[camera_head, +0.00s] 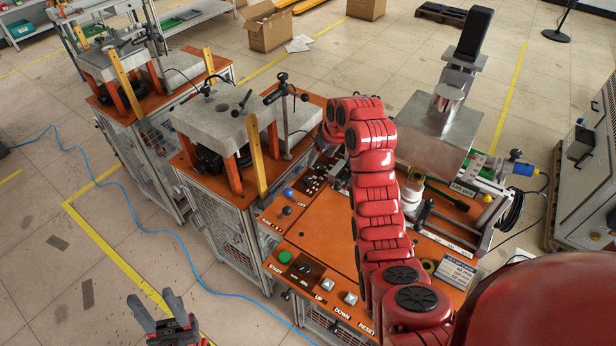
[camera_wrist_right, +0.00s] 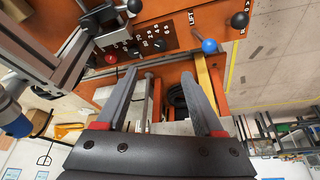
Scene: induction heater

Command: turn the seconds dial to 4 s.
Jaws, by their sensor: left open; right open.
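A dark dial plate (camera_wrist_right: 155,36) with small white numbers and a black knob lies on the orange panel in the right wrist view. It is beyond my right fingertips, and I cannot read the knob's setting. In the head view, the dark control plate (camera_head: 314,183) sits at the panel's far left, partly hidden by my right arm. My right gripper (camera_wrist_right: 160,74) is open and empty, its two grey fingers apart and pointing towards the panel. In the head view it is mostly hidden behind my red arm. My left gripper (camera_head: 172,326) is open and empty at the lower left, over the floor.
A red knob (camera_wrist_right: 110,59) and a blue ball lever (camera_wrist_right: 209,46) flank the dial plate. A green start button (camera_head: 285,257) is on the panel's near side. A metal block (camera_head: 435,135) stands right of my right arm. Grey-topped stands (camera_head: 215,122) are at left.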

